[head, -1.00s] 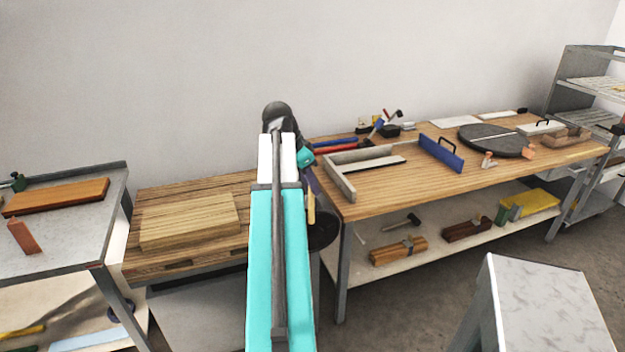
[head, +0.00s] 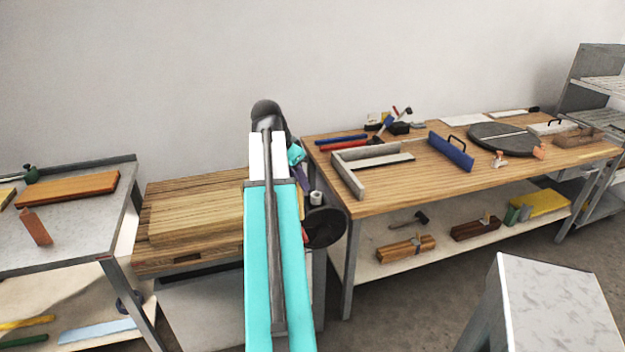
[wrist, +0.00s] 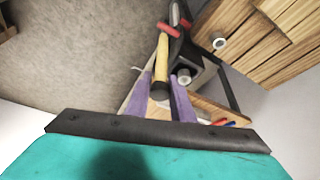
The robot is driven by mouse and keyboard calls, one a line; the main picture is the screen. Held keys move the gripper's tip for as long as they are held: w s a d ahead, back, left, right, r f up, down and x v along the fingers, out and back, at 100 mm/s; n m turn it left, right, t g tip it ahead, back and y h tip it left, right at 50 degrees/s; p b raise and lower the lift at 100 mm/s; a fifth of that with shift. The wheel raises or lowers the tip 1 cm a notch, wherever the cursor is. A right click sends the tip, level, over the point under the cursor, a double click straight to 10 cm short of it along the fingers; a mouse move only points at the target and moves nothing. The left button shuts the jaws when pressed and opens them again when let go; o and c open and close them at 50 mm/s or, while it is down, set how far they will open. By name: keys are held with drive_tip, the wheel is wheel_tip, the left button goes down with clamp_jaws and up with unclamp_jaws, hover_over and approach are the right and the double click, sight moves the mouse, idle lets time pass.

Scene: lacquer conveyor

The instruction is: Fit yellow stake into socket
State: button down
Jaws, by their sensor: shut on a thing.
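In the wrist view, a yellow stake (wrist: 161,68) lies between the two purple fingers of my gripper (wrist: 164,84), which is shut on it. The stake's rounded near end points toward the camera. In the head view, my gripper (head: 303,180) is mostly hidden behind my arm, beside the dark round stand (head: 324,228). The stake is almost wholly hidden there. A pale ring-shaped piece (head: 316,198) shows by the stand. In the wrist view, one pale ring (wrist: 219,40) and a grey ring on a black part (wrist: 185,76) show; I cannot tell which is the socket.
A wooden bench (head: 400,185) with a grey frame (head: 345,175) and a blue block (head: 450,152) stands right. A low wooden table with a thick board (head: 195,218) is left. A metal table (head: 75,235) stands farther left, a grey-topped stand (head: 550,300) at front right.

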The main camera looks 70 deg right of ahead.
drive_tip(key=w+a+n+t, duration=0.2)
drive_tip(key=w+a+n, duration=0.4)
drive_tip(key=w+a, duration=0.65)
drive_tip(key=w+a+n+t, duration=0.3)
drive_tip(key=w+a+n, duration=0.3)
drive_tip(key=w+a, duration=0.7)
drive_tip(key=w+a+n+t+y, duration=0.1)
drive_tip(key=w+a+n, duration=0.5)
drive_tip(key=a, duration=0.8)
drive_tip(key=w+a+n+y, duration=0.2)
drive_tip(key=w+a+n, duration=0.3)
drive_tip(key=w+a, duration=0.4)
drive_tip(key=a, duration=0.5)
drive_tip(key=shift+a+f+n+t+y, duration=0.2)
drive_tip(key=shift+f+n+t+y, duration=0.2)
